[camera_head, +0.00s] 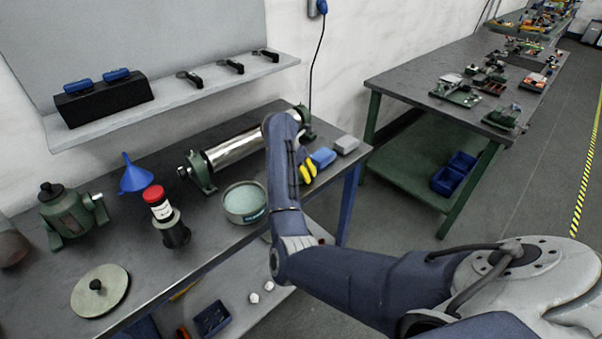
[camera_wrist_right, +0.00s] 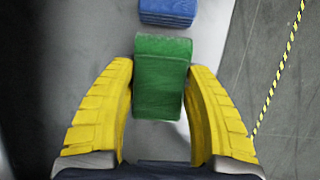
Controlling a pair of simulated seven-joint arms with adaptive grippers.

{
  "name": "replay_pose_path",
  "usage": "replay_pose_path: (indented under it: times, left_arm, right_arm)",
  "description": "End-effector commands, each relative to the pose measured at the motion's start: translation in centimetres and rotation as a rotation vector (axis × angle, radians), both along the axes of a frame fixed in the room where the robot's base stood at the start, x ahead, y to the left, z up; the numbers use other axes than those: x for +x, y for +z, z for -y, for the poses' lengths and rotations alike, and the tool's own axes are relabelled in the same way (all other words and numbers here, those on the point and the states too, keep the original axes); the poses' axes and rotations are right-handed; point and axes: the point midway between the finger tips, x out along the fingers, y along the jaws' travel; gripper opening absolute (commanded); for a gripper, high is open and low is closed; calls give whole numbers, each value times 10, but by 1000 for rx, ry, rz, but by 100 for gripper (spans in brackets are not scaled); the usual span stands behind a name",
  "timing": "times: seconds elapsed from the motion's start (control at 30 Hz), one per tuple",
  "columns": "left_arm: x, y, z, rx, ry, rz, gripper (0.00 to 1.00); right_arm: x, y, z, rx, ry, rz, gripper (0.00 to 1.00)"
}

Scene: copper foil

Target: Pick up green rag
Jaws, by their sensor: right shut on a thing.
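The green rag (camera_wrist_right: 161,78) is a folded, block-like piece between the two yellow fingers of my right gripper (camera_wrist_right: 160,105) in the right wrist view. The fingers are shut on it, one along each side. In the head view my right gripper (camera_head: 307,170) is at the right end of the workbench, its yellow fingers partly showing beside my forearm. The green rag is hidden in that view. My left gripper is in neither view.
A blue rag (camera_head: 322,157) lies just beyond my gripper, with a grey rag (camera_head: 346,145) further right. A metal roller (camera_head: 235,149), a round tub (camera_head: 245,203) and a red-capped bottle (camera_head: 158,203) stand to the left on the workbench (camera_head: 215,245).

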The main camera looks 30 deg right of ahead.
Motion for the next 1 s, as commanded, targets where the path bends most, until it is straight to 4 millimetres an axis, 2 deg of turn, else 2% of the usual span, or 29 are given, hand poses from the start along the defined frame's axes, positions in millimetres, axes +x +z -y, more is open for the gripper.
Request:
replay_pose_path:
  times: [0.37,0.57,0.77,1.0]
  left_arm:
    - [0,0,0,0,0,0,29]
    - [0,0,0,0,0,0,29]
    - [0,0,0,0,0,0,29]
    - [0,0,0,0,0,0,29]
  right_arm:
    - [0,1,0,0,0,0,22]
    - [1,12,0,1,0,2,22]
    - [1,41,-1,1,-1,5,22]
    - [2,96,-1,4,-1,6,22]
